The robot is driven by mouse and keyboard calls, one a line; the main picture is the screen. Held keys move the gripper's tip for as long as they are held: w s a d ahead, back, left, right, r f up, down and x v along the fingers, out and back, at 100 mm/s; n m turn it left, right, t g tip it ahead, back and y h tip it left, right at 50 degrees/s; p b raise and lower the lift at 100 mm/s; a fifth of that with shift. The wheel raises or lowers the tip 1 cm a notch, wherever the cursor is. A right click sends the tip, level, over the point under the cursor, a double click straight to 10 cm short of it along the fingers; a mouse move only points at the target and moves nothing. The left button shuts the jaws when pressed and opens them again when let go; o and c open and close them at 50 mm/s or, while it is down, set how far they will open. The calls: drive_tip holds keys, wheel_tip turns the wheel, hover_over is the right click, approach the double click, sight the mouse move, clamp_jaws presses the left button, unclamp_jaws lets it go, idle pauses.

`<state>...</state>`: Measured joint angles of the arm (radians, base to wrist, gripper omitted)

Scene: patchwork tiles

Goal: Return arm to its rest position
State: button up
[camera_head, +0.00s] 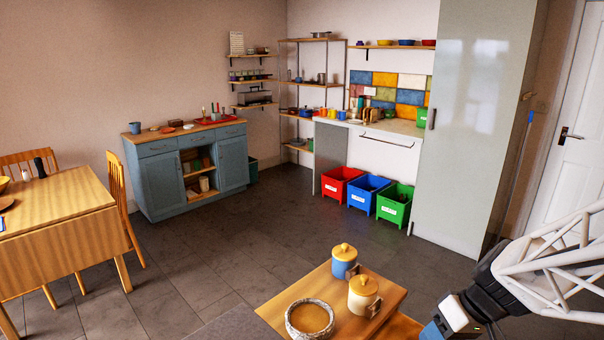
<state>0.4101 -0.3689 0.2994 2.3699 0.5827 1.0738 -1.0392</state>
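My arm (555,265) reaches in from the right edge with a white lattice link. It runs down to a dark joint (487,297) and a white and blue part (447,318) at the bottom edge. The arm is cut off there, and my gripper's fingers lie outside the picture. The visible end of the arm is to the right of a small wooden table (388,290). I cannot tell whether the gripper holds anything.
On the small table stand a blue jar (344,268), a cream jar (362,301) and a round dish (310,320). A tall grey cabinet (475,120), colored crates (340,184), a blue sideboard (160,185) and a dining table (60,225) stand farther off. Open tiled floor (240,240) lies between.

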drive_tip(key=s+a+r+m+t+h, duration=0.1)
drive_tip(key=s+a+r+m+h, duration=0.2)
drive_tip(key=s+a+r+h, duration=0.3)
drive_tip(key=shift+s+a+r+t, duration=0.4)
drive_tip(key=shift+s+r, duration=0.85)
drive_tip(key=shift+r, duration=0.4)
